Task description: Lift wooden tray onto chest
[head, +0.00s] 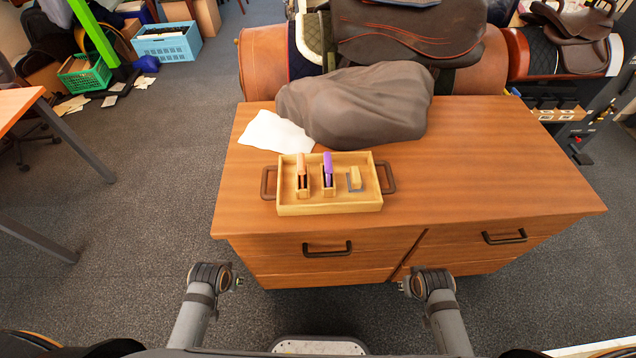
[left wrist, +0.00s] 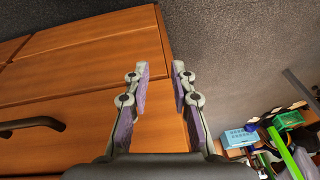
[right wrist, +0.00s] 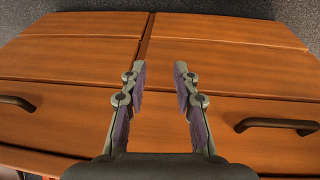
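The wooden tray (head: 330,209) sits flat on the top of the wooden chest (head: 500,160), close to its front edge. It has a dark handle on its left end (head: 267,183) and one on its right end (head: 387,177). My left gripper (left wrist: 161,70) is open and empty in the left wrist view, by the chest's drawer front. My right gripper (right wrist: 162,69) is open and empty in the right wrist view, also by the drawer fronts. In the head view both arms end in front of the chest, below and apart from the tray; the fingers are not clearly visible there.
The tray holds a brown-handled tool (head: 302,172), a purple-handled tool (head: 328,170) and a small pale block (head: 356,175). A grey-brown cloth heap (head: 355,105) and a white sheet (head: 275,132) lie behind it. Saddles (head: 410,30) stand beyond. The chest top's right side is clear.

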